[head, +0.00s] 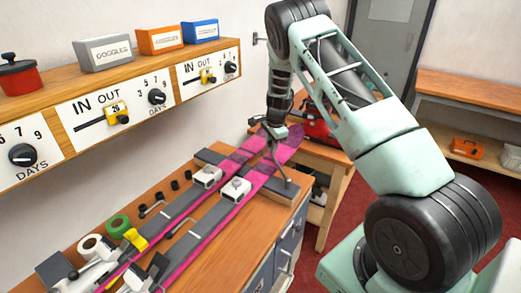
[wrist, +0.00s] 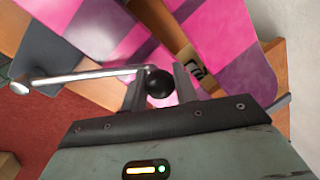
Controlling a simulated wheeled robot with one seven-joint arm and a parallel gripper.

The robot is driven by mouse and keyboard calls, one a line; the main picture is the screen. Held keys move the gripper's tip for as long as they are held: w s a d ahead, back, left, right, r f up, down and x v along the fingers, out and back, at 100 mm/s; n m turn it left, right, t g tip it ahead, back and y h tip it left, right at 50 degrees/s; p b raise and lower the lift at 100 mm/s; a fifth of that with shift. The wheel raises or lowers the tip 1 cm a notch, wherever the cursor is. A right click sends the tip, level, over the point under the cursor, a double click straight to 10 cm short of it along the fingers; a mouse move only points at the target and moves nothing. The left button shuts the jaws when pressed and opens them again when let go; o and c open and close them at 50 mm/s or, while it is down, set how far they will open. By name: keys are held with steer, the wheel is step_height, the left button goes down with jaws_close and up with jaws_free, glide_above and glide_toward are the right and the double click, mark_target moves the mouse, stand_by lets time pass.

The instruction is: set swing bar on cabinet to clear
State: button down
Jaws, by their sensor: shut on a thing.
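The swing bar (wrist: 85,75) is a thin silver rod with a round silver end at the left and a black ball knob (wrist: 160,84) at its other end. My gripper (wrist: 160,76) is shut on the knob in the wrist view. In the head view my gripper (head: 271,139) is over the far end of the bench, and the bar (head: 279,167) slants from it down to the dark block at the bench's right edge. The cabinet (head: 289,243) is the grey drawer front under the wooden top. The bar lies across or close above the pink skis; the exact gap cannot be told.
Two pink-and-grey skis (head: 208,233) run along the bench in white clamps (head: 236,190). Tape rolls and small tools lie at the near left. A wall shelf (head: 150,72) with dials runs along the left. Behind my gripper stands another wooden table (head: 325,153) with a red item.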

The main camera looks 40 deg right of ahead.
steer(key=s+d+m, duration=0.1)
steer(key=d, duration=0.1)
steer(key=s+d+m, duration=0.1)
steer(key=d+m, duration=0.1)
steer(key=s+d+m, duration=0.1)
steer(key=d, duration=0.1)
steer(key=shift+s+r+m+h, duration=0.1)
steer(key=shift+s+m+h, duration=0.2)
steer(key=shift+h, duration=0.1)
steer(key=s+d+m+g, duration=0.1)
steer(key=s+d+m, duration=0.3)
steer(key=s+m, duration=0.1)
steer(key=shift+s+d+m+h, duration=0.15)
steer(key=shift+s+m+h, duration=0.2)
steer(key=shift+s, duration=0.5)
steer(key=c, duration=1.1)
jaws_free()
steer(key=shift+s, duration=0.15)
